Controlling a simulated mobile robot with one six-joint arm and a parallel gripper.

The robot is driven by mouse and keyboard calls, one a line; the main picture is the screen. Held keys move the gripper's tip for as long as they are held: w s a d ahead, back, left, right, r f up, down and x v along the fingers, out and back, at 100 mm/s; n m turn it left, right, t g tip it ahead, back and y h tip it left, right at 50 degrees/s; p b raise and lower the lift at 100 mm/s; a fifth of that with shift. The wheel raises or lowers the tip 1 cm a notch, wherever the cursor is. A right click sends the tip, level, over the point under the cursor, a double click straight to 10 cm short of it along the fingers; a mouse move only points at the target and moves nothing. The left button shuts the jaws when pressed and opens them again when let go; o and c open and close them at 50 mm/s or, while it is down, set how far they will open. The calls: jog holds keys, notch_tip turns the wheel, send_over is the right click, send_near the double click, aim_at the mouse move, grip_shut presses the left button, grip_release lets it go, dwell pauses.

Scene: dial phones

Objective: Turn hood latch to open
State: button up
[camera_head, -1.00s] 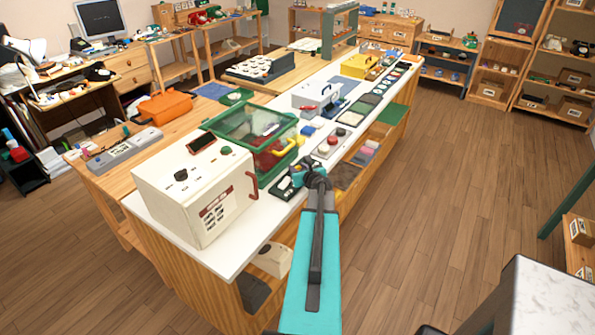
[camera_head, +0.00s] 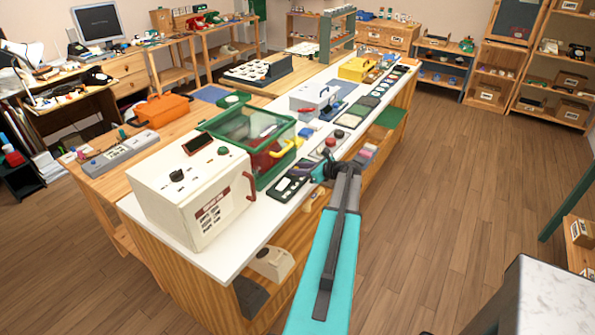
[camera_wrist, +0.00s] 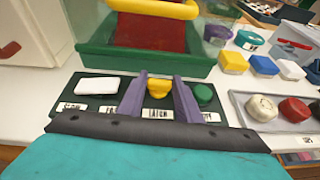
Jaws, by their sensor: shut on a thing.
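The hood is a clear box with a green frame (camera_head: 262,181) and a yellow handle (camera_head: 283,149), and it looks closed. In the wrist view its green base (camera_wrist: 95,54) and yellow handle (camera_wrist: 155,8) are at the top. A dark panel (camera_wrist: 70,103) in front of it carries a white pad (camera_wrist: 97,86), a yellow knob (camera_wrist: 158,87) above the label LATCH, and a green button (camera_wrist: 204,95). My gripper (camera_wrist: 159,92) has its two purple fingers on either side of the yellow knob, shut on it. In the head view my gripper (camera_head: 306,171) is over the panel's right part.
A white box with a red handle (camera_head: 195,195) stands left of the hood. Right of the panel is a grey tray with red, white and dark buttons (camera_wrist: 262,107). Yellow, blue and white blocks (camera_wrist: 264,65) lie behind that tray.

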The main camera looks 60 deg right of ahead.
jog(key=shift+d+n+y, duration=0.1)
jog(key=shift+n+y, duration=0.3)
jog(key=shift+y, duration=0.1)
jog(key=o, duration=1)
jog(key=shift+o, duration=0.2)
jog(key=shift+s, duration=0.1)
jog(key=b+v, duration=0.4)
jog(key=v, duration=0.9)
jog(key=shift+s, duration=0.3)
jog(key=shift+r, duration=0.1)
jog(key=shift+s, duration=0.1)
